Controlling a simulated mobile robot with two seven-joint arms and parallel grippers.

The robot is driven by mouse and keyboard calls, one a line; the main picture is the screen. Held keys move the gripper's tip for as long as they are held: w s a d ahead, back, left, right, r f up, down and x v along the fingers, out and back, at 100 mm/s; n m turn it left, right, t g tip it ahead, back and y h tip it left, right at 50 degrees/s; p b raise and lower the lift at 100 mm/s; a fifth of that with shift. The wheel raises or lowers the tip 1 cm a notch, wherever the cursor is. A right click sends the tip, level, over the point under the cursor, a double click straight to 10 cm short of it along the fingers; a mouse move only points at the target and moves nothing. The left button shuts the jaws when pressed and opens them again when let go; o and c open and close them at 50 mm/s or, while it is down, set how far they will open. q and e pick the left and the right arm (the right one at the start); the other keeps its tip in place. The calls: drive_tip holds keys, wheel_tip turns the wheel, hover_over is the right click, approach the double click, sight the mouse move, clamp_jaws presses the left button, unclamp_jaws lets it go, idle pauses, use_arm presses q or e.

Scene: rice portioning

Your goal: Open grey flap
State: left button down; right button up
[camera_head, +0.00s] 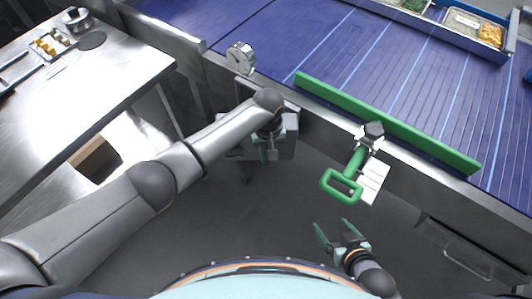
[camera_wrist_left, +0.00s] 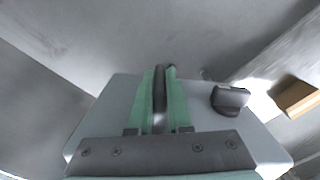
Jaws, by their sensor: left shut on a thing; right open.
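The grey flap (camera_head: 288,142) is a flat grey panel beside the conveyor's near side in the head view. It also fills the lower middle of the left wrist view (camera_wrist_left: 110,108). A dark upright handle (camera_wrist_left: 160,88) stands out from it. My left gripper (camera_wrist_left: 162,72) is shut on this handle, one green finger on each side. In the head view the left gripper (camera_head: 270,152) is partly hidden by its own wrist. How far the flap stands open cannot be told. My right gripper (camera_head: 334,226) is open and empty, low in the head view, away from the flap.
A black knob (camera_wrist_left: 231,99) sits right of the handle. The blue conveyor (camera_head: 400,65) has a green bar (camera_head: 385,118) along its near edge and a round gauge (camera_head: 240,58). A green-handled tool (camera_head: 343,184) hangs in front. A steel table (camera_head: 95,85) stands left.

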use_arm(q)
drive_tip(key=c, duration=0.8)
unclamp_jaws()
drive_tip(key=shift+c, duration=0.2)
wheel_tip(320, 180, up, 12)
drive_tip(key=shift+r+p, duration=0.25)
drive_tip(key=shift+p, duration=0.45)
